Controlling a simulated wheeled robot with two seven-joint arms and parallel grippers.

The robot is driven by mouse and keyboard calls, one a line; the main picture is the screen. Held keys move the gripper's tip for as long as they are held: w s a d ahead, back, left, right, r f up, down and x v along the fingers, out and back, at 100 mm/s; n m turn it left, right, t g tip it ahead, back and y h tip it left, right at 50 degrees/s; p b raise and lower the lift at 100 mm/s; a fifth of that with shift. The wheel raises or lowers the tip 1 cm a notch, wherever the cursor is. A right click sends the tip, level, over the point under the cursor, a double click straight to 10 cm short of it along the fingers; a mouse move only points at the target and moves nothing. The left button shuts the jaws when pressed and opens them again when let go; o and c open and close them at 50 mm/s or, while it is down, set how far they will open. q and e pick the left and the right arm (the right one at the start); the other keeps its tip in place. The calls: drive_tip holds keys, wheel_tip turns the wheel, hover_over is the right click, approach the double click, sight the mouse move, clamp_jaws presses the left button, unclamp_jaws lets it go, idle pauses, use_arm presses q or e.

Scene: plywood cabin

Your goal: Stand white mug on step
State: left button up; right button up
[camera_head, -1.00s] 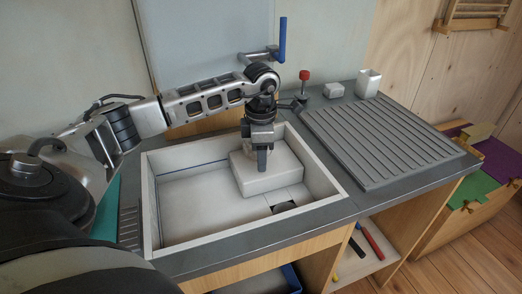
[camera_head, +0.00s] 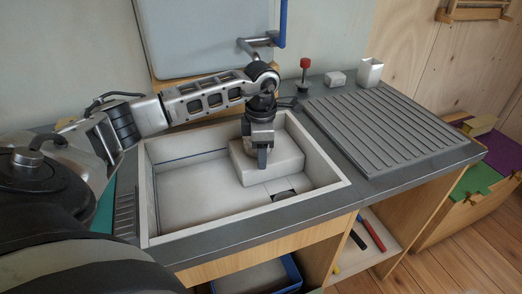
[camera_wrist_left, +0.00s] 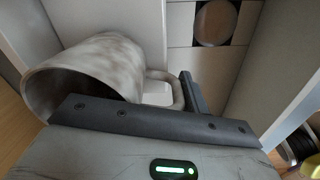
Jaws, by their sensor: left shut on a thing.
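The white mug (camera_wrist_left: 85,75), mottled with grey, shows in the left wrist view, its handle (camera_wrist_left: 165,85) running between my finger pads. My left gripper (camera_head: 262,160) is shut on the handle, pointing down over the step in the head view. The step (camera_head: 287,165) is a pale rounded block on the sink floor; it also shows behind the mug in the left wrist view (camera_wrist_left: 135,17). In the head view the gripper mostly hides the mug. I cannot tell whether the mug's base touches the step. My right gripper is out of view.
The sink (camera_head: 180,200) has raised walls around the step, and a dark drain (camera_head: 284,196) in front of it. A ribbed drainboard (camera_head: 385,135) lies to the right. A blue-handled tap (camera_head: 282,25), a red-topped post (camera_head: 304,70), a small white block (camera_head: 336,78) and a pale cup (camera_head: 370,72) stand behind.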

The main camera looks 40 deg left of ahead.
use_arm(q)
drive_tip(key=shift+f, duration=0.4)
drive_tip(key=o, duration=2)
drive_tip(key=shift+r, duration=0.15)
drive_tip(key=shift+r+p, duration=2.45)
drive_tip(key=shift+r, duration=0.95)
drive_tip(key=shift+f, duration=0.1)
